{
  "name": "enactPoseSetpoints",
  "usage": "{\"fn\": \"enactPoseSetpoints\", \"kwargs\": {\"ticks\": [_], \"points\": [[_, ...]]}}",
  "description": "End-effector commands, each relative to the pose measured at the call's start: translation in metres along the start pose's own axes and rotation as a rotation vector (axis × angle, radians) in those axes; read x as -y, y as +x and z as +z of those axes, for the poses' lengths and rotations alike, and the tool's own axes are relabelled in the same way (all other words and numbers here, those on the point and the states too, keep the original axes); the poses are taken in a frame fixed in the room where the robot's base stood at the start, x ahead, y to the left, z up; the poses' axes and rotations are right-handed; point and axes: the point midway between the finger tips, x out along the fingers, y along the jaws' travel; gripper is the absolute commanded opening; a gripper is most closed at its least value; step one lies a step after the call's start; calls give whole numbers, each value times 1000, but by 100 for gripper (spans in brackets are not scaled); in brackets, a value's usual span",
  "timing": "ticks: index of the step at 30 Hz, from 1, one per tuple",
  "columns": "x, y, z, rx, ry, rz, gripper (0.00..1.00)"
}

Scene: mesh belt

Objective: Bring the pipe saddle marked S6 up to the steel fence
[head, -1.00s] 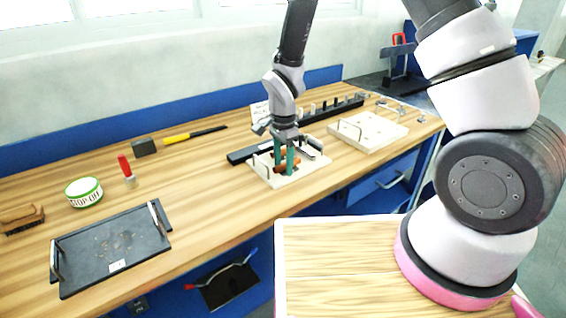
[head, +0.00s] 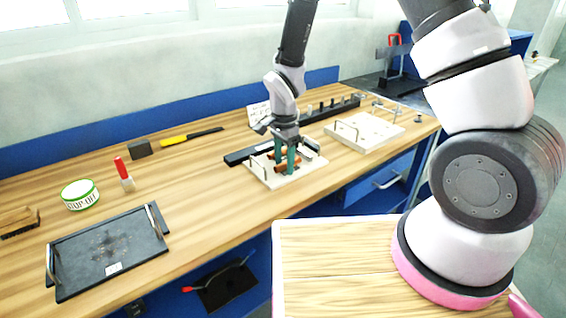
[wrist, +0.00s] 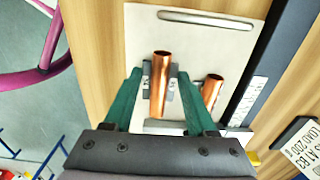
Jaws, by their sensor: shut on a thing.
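A grey pipe saddle (wrist: 173,84) carrying an upright-looking copper pipe (wrist: 159,90) stands on the cream board (wrist: 205,40). Small white labels show on the saddle, but I cannot read them. My gripper (wrist: 160,76) has its green fingers on both sides of the saddle and is shut on it. In the head view my gripper (head: 286,170) is low over the board (head: 310,166). A second copper pipe (wrist: 211,92) is to the right, its support partly hidden by the right finger. The dark steel fence (wrist: 268,65) runs along the board's right side, apart from the held saddle.
A metal handle (wrist: 205,20) is on the board's far part. A printed card (wrist: 304,148) lies beyond the fence. In the head view, a second pale board (head: 365,132) stands right, a black tray (head: 85,268) left.

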Motion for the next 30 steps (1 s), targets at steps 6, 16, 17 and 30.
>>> {"fn": "enactPoseSetpoints", "kwargs": {"ticks": [6,16,17,30], "points": [[0,0,-4,0,2,0,0],[1,0,-9,0,2,0,0],[1,0,-9,0,2,0,0],[1,0,-16,0,1,0,0]]}}
